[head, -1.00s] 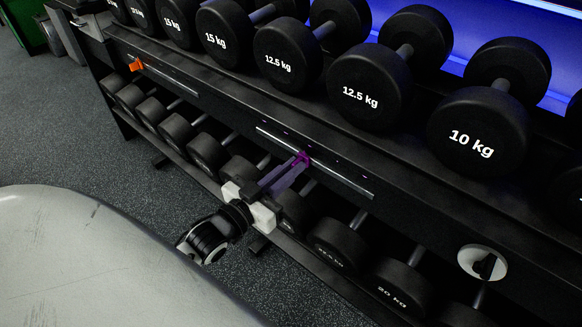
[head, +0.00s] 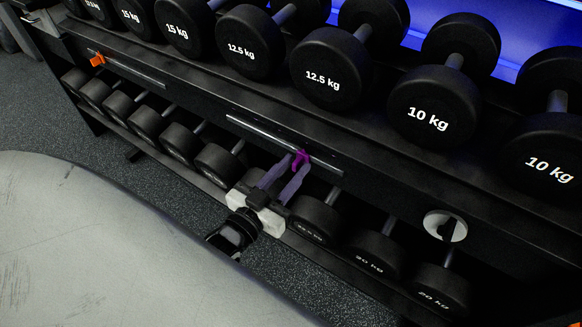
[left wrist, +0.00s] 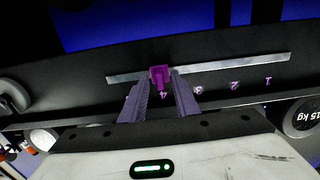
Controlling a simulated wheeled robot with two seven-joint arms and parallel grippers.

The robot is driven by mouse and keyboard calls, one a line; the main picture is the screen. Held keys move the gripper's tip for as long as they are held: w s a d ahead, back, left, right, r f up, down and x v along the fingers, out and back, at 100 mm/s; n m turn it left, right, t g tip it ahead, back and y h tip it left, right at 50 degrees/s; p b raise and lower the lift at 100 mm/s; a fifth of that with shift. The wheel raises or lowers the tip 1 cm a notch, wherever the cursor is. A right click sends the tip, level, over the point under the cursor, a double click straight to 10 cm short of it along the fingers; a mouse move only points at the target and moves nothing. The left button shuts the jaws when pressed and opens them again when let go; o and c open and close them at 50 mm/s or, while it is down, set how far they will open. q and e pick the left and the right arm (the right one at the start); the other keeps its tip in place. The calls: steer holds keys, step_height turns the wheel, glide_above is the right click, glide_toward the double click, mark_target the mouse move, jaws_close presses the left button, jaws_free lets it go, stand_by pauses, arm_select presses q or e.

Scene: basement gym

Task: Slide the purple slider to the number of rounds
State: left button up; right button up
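The purple slider (head: 301,158) sits on a thin metal rail (head: 262,133) on the front of the dumbbell rack, right of the rail's middle in the head view. In the left wrist view the slider (left wrist: 160,77) stands by the purple 4, in a row of upside-down digits with 3, 2 and 1 to its right. My left gripper (head: 298,165) is at the slider. Its fingers (left wrist: 160,85) are spread, one on each side of it, with little gap. No number of rounds is readable. My right gripper is out of view.
An orange slider (head: 97,59) sits on a second rail to the left. Several dumbbells fill the shelves above and below. A round white dial with a black knob (head: 445,227) is on the rack at right. A pale, scuffed surface (head: 90,240) lies at front left.

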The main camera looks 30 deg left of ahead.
arm_select(q)
steer(key=s+p, duration=0.1)
steer(key=s, duration=0.9)
steer(key=shift+s, duration=0.15)
stand_by(0.4)
